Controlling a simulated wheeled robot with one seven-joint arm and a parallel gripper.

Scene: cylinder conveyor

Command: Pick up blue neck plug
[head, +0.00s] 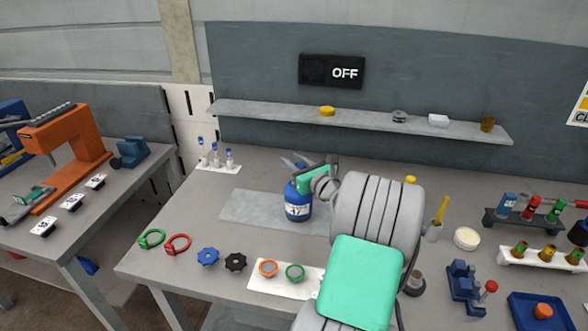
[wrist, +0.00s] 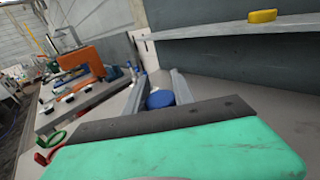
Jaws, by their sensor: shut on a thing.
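The blue cylinder (head: 298,208) with a white label stands upright on the grey mat of the bench. My gripper (head: 293,162) is at its top, coming from the right. In the wrist view, a round blue part, which I take for the blue neck plug (wrist: 160,98), shows between the two grey fingers of my gripper (wrist: 163,76). The gripper is shut on it. In the head view the plug is hidden by the gripper, so I cannot tell whether it is seated in the neck or clear of it.
A rack of small blue-topped items (head: 217,165) stands behind left. Green and red rings (head: 177,245), a blue knob (head: 208,257) and a black knob (head: 235,261) lie at the front. A shelf (head: 270,109) runs along the back wall. Holders and trays crowd the right.

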